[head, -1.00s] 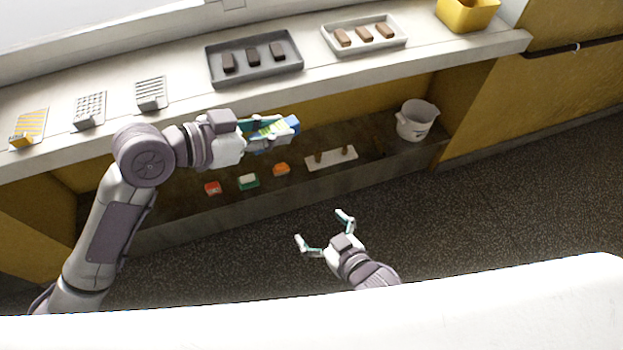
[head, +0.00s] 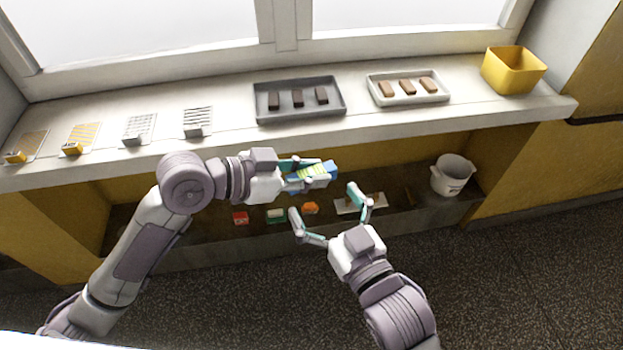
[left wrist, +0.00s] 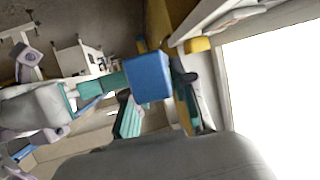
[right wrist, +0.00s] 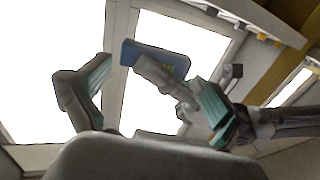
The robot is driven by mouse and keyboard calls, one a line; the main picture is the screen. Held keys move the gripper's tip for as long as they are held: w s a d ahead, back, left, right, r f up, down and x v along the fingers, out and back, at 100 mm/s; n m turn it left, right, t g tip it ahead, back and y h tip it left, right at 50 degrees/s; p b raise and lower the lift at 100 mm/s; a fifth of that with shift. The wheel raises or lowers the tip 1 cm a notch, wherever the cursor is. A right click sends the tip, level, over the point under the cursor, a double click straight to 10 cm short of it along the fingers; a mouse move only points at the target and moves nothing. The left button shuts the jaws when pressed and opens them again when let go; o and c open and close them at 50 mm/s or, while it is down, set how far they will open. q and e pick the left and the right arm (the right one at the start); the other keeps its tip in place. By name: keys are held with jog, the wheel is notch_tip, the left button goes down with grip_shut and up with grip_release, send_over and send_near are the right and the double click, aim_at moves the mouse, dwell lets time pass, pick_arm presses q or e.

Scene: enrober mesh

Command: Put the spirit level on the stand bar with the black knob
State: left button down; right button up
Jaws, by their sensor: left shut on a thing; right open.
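My left gripper (head: 308,175) is shut on a blue block with a yellow-green face, which looks like the spirit level (head: 327,169). It holds the level in the air in front of the counter. The level's blue end fills the middle of the left wrist view (left wrist: 148,77), and its blue side shows in the right wrist view (right wrist: 178,62). My right gripper (head: 326,203) is open and empty, just below and right of the level, apart from it. Mesh plates with small bars stand on the counter, such as a grey one (head: 198,121); I cannot make out a black knob.
A dark tray (head: 300,115) and a white tray (head: 410,101), each with brown bars, and a yellow bin (head: 512,72) stand on the counter. A low shelf holds a red box (head: 240,218), a green box (head: 276,215), an orange item (head: 310,208) and a white bucket (head: 453,176).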

aim_at(329, 167)
jog(key=x, duration=0.5)
jog(key=shift+w+a, duration=0.1)
jog(key=shift+a, duration=0.05)
jog(key=shift+w+a, duration=0.35)
jog(key=shift+w, duration=0.05)
jog(key=c, duration=0.5)
jog(key=o, duration=0.5)
jog(key=shift+s, duration=0.15)
